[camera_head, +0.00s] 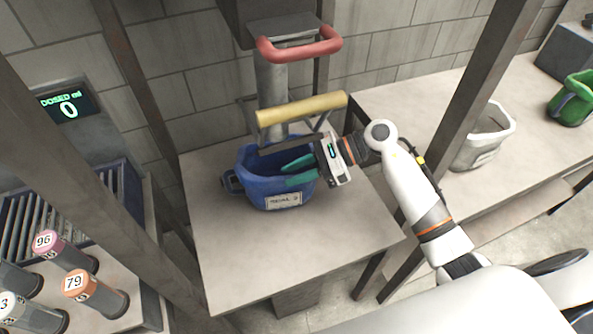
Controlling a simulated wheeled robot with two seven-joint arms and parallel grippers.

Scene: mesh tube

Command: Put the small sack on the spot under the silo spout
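A blue sack (259,188) with an open top and a white label stands on the small table (232,245) below the silo spout (272,85). My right gripper (296,172) reaches in from the right at the sack's right side. Its two teal fingers are apart, one over the opening and one in front of the near rim. I cannot tell whether they touch the wall. A grey sack (484,140) and a green sack (573,100) stand on the counter at the right. The spot under the spout is hidden. My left gripper is not in view.
A yellow bar handle (301,108) hangs just above the blue sack, with a red handle (300,46) higher up. Dark posts frame the table. A display (67,106) reads 0. The table's front is clear.

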